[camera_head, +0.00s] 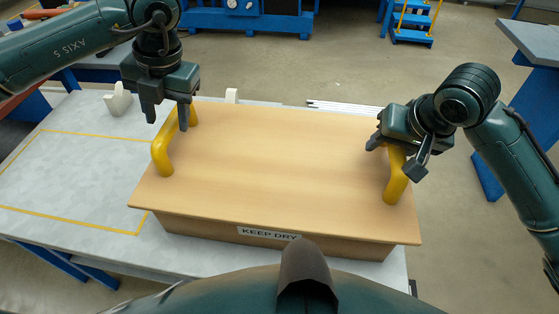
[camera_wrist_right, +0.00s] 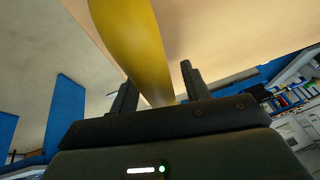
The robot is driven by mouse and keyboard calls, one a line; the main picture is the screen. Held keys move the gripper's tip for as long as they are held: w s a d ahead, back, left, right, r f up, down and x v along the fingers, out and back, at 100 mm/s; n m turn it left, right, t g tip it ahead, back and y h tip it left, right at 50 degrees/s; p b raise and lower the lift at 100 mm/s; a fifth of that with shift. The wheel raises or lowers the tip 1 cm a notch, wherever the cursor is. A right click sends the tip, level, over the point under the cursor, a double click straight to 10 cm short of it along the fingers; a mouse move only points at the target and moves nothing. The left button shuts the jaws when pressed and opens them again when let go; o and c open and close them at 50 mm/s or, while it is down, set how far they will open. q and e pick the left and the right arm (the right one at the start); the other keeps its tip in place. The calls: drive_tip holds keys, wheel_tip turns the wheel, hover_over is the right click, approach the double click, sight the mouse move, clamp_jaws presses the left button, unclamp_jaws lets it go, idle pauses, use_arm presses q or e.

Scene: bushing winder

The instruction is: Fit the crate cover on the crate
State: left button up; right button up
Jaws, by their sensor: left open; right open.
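The crate cover (camera_head: 270,160) is a light wooden board with a yellow handle at each end. It lies over the crate (camera_head: 205,226), whose front wall shows below its edge with a "KEEP DRY" label (camera_head: 268,233). Whether it is fully seated I cannot tell. My left gripper (camera_head: 168,114) is open at the far end of the left handle (camera_head: 162,156). My right gripper (camera_head: 395,158) is open at the right handle (camera_head: 395,186). In the right wrist view, this handle (camera_wrist_right: 135,45) runs between the open fingers (camera_wrist_right: 157,88).
The crate stands on a grey table (camera_head: 70,170) with a yellow taped outline (camera_head: 75,220) to the left, empty inside. A small white block (camera_head: 118,99) sits at the back left. Pale rods (camera_head: 345,107) lie behind the cover. Blue steps (camera_head: 410,22) stand far back.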

use_arm(q)
wheel_tip(320, 180, up, 8)
drive_tip(key=d, duration=0.1)
drive_tip(key=shift+d, duration=0.3)
use_arm(e)
drive_tip(key=v, duration=1.2)
use_arm(q)
drive_tip(key=shift+r, duration=0.2)
wheel_tip(320, 180, up, 9)
drive_tip(key=p, duration=0.9)
drive_tip(key=shift+r+p, duration=0.2)
drive_tip(key=shift+p, duration=0.1)
use_arm(e)
drive_tip(key=v, duration=0.8)
use_arm(q)
drive_tip(key=shift+s, duration=0.1)
use_arm(e)
drive_tip(key=shift+s, duration=0.1)
